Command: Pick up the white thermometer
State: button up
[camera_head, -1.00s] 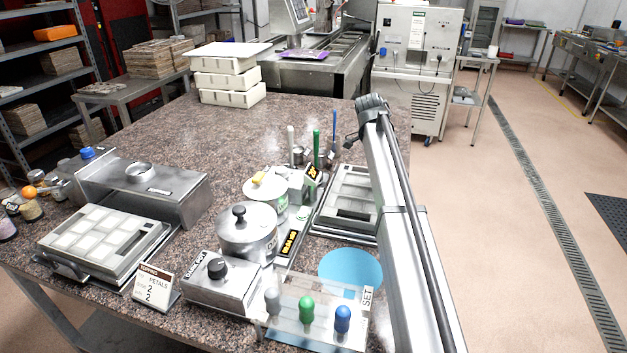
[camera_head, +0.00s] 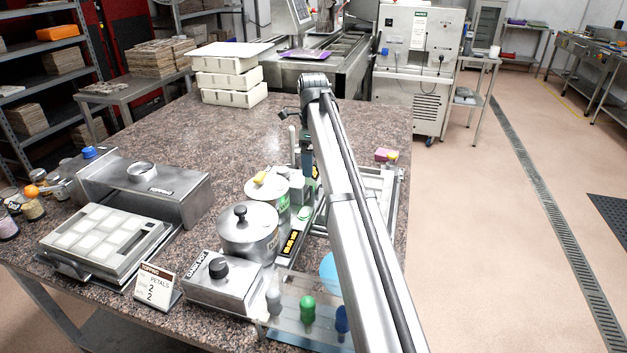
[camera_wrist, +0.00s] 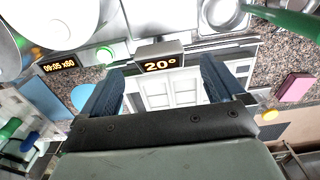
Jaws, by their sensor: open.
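A white upright rod (camera_head: 292,140), which looks like the white thermometer, stands among the tools on the worktop in the head view. Its lower end is hard to make out. My gripper (camera_head: 307,158) hangs just to its right, partly hidden by my arm. In the wrist view my gripper (camera_wrist: 163,72) has its two dark fingers wide apart with nothing held between them. A display reading 20° (camera_wrist: 161,64) shows beyond the gap. I cannot pick out the white rod in the wrist view.
A green rod (camera_wrist: 290,18) and a metal cup (camera_wrist: 222,16) are close by. White stacked boxes (camera_head: 228,78) stand at the back. The worktop's (camera_head: 200,125) rear middle is clear.

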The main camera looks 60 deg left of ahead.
aim_at(314, 181)
jog(key=shift+f, duration=3.95)
jog(key=shift+w, duration=0.1)
jog(key=c, duration=1.1)
